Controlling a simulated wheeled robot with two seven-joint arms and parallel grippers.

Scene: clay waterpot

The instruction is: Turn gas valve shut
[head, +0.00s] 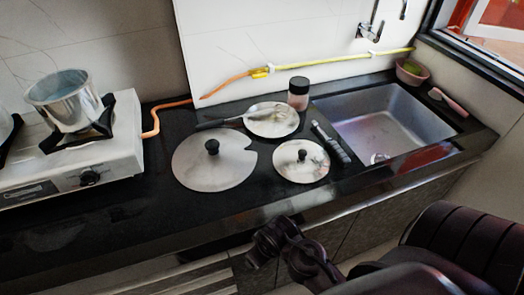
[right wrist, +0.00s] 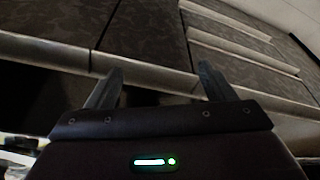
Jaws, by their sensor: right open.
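The gas valve (head: 261,72) is a small yellow fitting low on the white wall panel. It joins an orange hose (head: 172,104) on its left to a yellow pipe (head: 340,58) on its right. The position of its handle is too small to tell. My right gripper (head: 272,243) is in front of the counter's front edge, well below and apart from the valve. In the right wrist view my right gripper (right wrist: 157,82) has its two fingers wide apart with nothing between them. The valve is not in that view. My left gripper is not in view.
A white stove (head: 75,165) with a metal pot (head: 68,98) stands at left. Lids (head: 232,172) (head: 301,172), a pan (head: 272,122), a jar (head: 298,94) and a dark utensil (head: 330,143) lie between counter edge and valve. A sink (head: 395,120) is at right.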

